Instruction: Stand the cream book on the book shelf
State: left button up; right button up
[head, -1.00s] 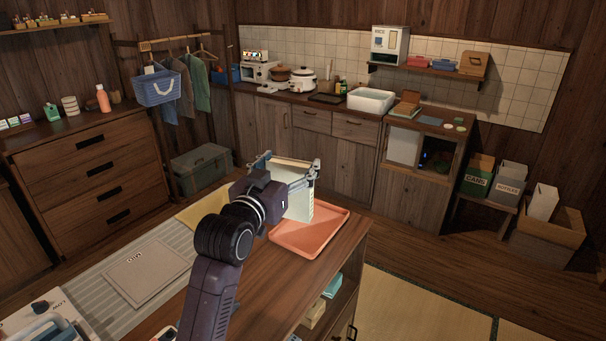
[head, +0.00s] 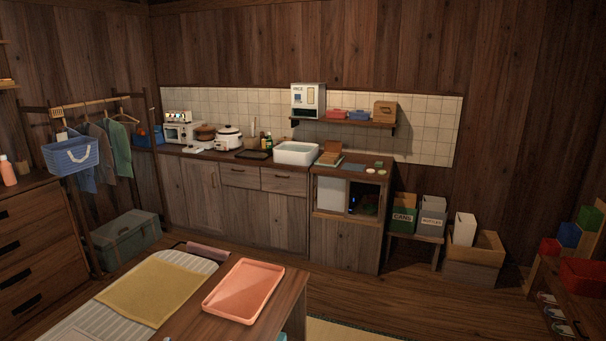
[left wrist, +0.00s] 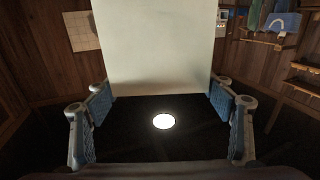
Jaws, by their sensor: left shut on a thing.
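The cream book (left wrist: 155,45) fills the upper middle of the left wrist view as a broad, plain, pale panel. My left gripper (left wrist: 160,92) is shut on it, with a blue-grey finger at each side of its lower part. The book's far end runs out of the top of that view. Neither the left gripper nor the book shows in the head view. My right gripper is in neither view. I cannot make out a book shelf for certain in these views.
A kitchen counter (head: 240,161) runs along the back wall. Wooden floor between table and counter is clear.

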pick_arm(q)
jog(key=s+f, duration=0.3)
jog(key=s, duration=0.8)
jog(key=shift+s+a, duration=0.15)
jog(key=shift+s, duration=0.05)
jog(key=shift+f, duration=0.1)
